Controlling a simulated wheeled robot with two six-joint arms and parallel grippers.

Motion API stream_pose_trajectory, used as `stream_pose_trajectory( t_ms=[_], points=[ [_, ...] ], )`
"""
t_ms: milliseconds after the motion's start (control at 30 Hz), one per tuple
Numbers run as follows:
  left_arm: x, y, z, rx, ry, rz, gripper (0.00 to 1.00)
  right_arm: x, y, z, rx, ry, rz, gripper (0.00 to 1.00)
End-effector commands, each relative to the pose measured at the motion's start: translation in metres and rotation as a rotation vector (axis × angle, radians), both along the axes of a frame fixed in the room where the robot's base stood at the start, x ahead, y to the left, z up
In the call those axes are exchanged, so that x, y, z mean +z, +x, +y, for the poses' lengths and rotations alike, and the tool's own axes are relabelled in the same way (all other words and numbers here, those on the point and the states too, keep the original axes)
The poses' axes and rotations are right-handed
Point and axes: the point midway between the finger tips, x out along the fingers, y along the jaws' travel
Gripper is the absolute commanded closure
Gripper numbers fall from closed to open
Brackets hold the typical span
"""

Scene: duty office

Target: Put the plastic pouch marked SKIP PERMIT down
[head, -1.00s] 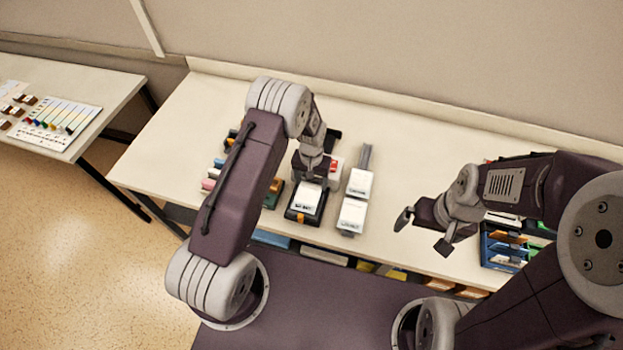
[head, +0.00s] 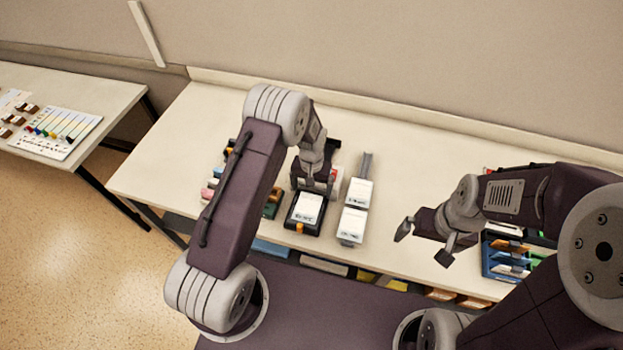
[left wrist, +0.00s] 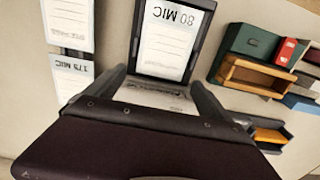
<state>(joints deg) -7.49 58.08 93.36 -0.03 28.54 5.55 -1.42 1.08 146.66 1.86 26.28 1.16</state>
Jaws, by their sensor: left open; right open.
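My left gripper (head: 313,186) is open above the dark stand at the middle of the table. In the left wrist view its two fingers (left wrist: 160,80) stand apart, on either side of a pale flat piece (left wrist: 155,97). This may be the pouch; its print is too small to read, so I cannot confirm SKIP PERMIT. The piece is partly hidden by my gripper body. Beside it lies a black tray with a white card (left wrist: 173,40) marked 80 MIC; the card also shows in the head view (head: 308,207). My right gripper (head: 425,243) is open and empty, right of centre.
Two white packs (head: 359,193) (head: 352,224) stand right of the tray; one is marked 175 MIC (left wrist: 73,82). Green and wooden boxes (left wrist: 248,45) crowd the other side. A blue rack (head: 503,258) is at the right. The table's back is clear.

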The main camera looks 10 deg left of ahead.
Motion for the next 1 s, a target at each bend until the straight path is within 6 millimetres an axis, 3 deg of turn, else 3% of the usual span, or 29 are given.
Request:
stream_pose_trajectory(
  t_ms=[200,400,700,767,900,1000],
  points=[
    [0.049,0.002,0.000,0.000,-0.001,-0.008,0.07,-0.021,0.000,0.000,0.000,0.000,0.001,0.00],
    [0.089,0.001,0.000,0.000,0.000,-0.004,0.07,-0.029,0.000,0.000,0.000,0.000,0.001,0.00],
    [0.106,-0.005,0.002,0.002,-0.001,-0.003,0.07,-0.030,0.000,0.000,0.000,0.000,0.001,0.00],
    [0.115,-0.020,0.008,0.008,-0.004,-0.013,0.07,-0.030,0.000,0.000,0.000,0.000,0.000,0.00],
    [0.139,-0.085,0.027,0.032,-0.015,-0.054,0.07,-0.030,0.000,0.000,0.000,0.000,0.000,0.00],
    [0.145,-0.132,0.037,0.047,-0.019,-0.082,0.07,-0.030,0.000,0.000,0.000,0.000,0.000,0.00]
  ],
)
